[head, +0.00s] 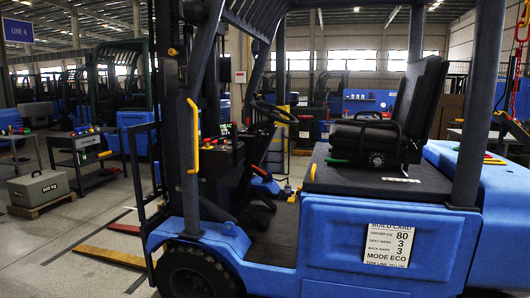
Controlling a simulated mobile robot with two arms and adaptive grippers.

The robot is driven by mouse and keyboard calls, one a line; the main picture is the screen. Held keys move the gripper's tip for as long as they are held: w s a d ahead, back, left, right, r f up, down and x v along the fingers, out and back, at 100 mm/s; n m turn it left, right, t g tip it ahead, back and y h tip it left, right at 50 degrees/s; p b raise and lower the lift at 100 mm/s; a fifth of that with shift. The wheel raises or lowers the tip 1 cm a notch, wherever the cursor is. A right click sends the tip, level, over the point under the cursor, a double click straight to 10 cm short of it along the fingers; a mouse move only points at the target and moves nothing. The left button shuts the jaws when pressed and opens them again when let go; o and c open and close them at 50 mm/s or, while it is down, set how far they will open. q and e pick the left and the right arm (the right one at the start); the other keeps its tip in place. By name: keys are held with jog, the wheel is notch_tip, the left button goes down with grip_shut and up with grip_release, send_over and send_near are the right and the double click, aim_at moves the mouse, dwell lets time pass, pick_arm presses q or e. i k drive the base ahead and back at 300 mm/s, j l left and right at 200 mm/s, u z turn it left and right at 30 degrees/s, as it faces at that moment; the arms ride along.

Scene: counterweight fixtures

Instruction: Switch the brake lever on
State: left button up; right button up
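A blue forklift (350,235) fills the middle and right of the head view, its open side facing me. I cannot tell for sure which part is the brake lever, or its setting. Small knobs or levers stand on the dark console (222,152) left of the steering wheel (273,108). A yellow bar (284,117) shows beside the wheel. A small green handle (337,161) and a yellow one (313,172) sit near the base of the black seat (385,135). Neither of my grippers is in view.
A dark post and a yellow grab handle (193,135) flank the cab opening on the left. A build card (387,246) is on the forklift's side. A grey weight (38,188) sits on a pallet at left, near a cart (83,160).

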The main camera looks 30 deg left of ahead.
aim_at(234, 128)
jog(key=i+j+u, duration=0.15)
jog(key=i+j, duration=0.3)
jog(key=i+j+u, duration=0.15)
jog(key=i+j, duration=0.35)
jog(key=i+j+u, duration=0.1)
jog(key=i+j, duration=0.3)
jog(key=i, duration=0.15)
jog(key=i+j+u, duration=0.15)
jog(key=i+j, duration=0.2)
jog(key=i, duration=0.15)
